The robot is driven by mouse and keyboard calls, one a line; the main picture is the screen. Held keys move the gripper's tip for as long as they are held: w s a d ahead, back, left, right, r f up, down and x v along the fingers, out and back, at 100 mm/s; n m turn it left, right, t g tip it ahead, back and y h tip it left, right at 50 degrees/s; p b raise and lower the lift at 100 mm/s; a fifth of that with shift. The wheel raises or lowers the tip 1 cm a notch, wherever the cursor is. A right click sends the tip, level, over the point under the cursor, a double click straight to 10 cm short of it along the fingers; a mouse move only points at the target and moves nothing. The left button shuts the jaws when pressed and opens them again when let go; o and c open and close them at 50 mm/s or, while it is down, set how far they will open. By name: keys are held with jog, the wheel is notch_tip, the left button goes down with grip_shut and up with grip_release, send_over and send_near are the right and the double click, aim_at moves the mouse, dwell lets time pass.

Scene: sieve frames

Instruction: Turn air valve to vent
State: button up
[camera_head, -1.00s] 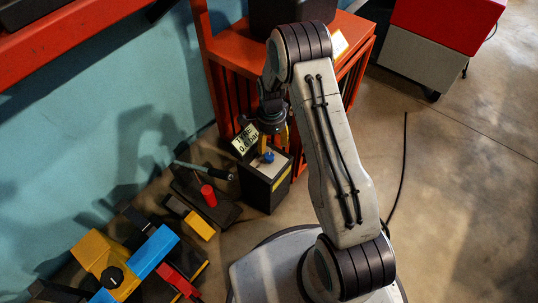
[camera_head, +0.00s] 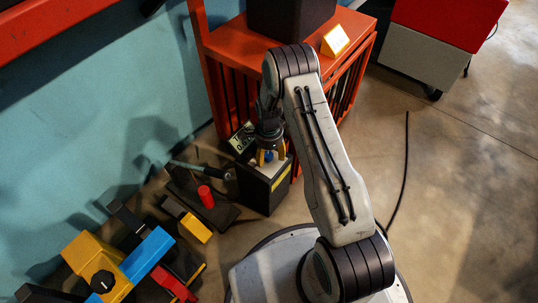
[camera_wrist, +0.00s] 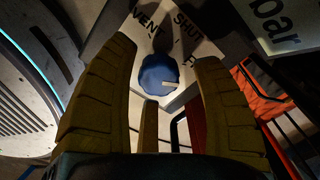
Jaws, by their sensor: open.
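The air valve is a blue knob (camera_wrist: 158,74) with a pale pointer mark, on a white plate (camera_wrist: 180,100) lettered "VENT" and "SHUT". In the wrist view the pointer mark lies toward the right of the knob, not at the "VENT" lettering on the upper left. In the head view the knob (camera_head: 268,156) is on top of a dark box (camera_head: 262,192). My gripper (camera_head: 270,155) points down at it from above. Its yellow fingers (camera_wrist: 165,110) are open on either side of the knob in the picture. I cannot tell whether they touch it.
A "bar" display (camera_wrist: 285,25) stands beside the knob. A lever with a grey grip (camera_head: 205,171) and a red cylinder (camera_head: 207,196) are left of the box. An orange cabinet (camera_head: 235,50) stands close behind. Open floor (camera_head: 460,200) lies to the right.

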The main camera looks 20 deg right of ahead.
jog(key=c, duration=1.2)
